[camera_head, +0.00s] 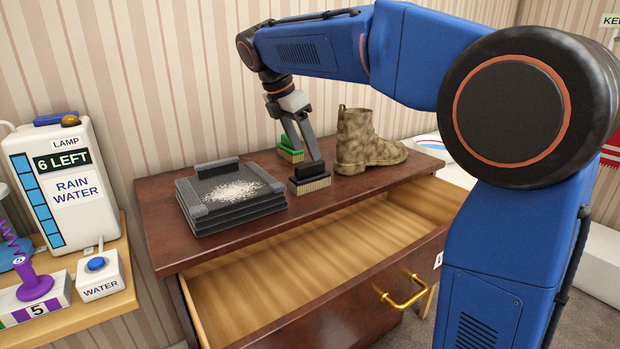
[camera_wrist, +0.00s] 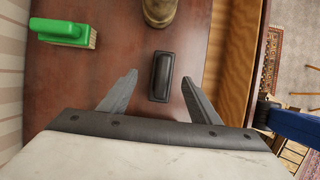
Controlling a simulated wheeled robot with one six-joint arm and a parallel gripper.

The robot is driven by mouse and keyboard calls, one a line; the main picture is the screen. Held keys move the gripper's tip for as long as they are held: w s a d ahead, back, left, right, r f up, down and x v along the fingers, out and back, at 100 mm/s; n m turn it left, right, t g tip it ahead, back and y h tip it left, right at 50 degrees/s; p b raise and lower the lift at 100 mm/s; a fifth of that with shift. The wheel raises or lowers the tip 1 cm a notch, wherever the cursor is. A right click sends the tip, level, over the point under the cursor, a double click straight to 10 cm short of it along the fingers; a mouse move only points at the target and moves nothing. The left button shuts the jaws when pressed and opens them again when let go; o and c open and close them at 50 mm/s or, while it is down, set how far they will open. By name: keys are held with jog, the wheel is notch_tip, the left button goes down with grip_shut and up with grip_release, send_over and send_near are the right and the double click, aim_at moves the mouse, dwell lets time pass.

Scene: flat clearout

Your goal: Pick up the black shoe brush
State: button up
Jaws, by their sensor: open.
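The black shoe brush (camera_head: 310,180), with a dark handle over pale bristles, stands bristles down on the brown dresser top near its front edge. In the wrist view the brush (camera_wrist: 161,77) lies between and slightly beyond my fingertips, its long side running along the fingers. My gripper (camera_head: 307,153) is open and empty, pointing down close over the brush; it also shows in the wrist view (camera_wrist: 160,79), one finger to each side. I cannot tell the exact height gap. The bristles are hidden in the wrist view.
A green brush (camera_head: 290,150) stands behind, near the wall. A mottled boot (camera_head: 356,148) stands to the right. A dark tray stack (camera_head: 235,211) with white grains is at left. The open, empty drawer (camera_head: 300,255) juts out in front.

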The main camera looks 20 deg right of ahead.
aim_at(309, 161)
jog(key=x, duration=0.4)
jog(key=shift+d+f, duration=0.15)
jog(key=shift+f, duration=0.05)
jog(key=x, duration=0.4)
jog(key=shift+s+d, duration=0.2)
jog(key=shift+s, duration=0.1)
jog(key=shift+w+d+f, duration=0.1)
jog(key=shift+d+f, duration=0.1)
jog(key=shift+f, duration=0.25)
jog(key=shift+c, duration=0.6)
jog(key=c, duration=1.1)
jog(key=shift+c, duration=0.2)
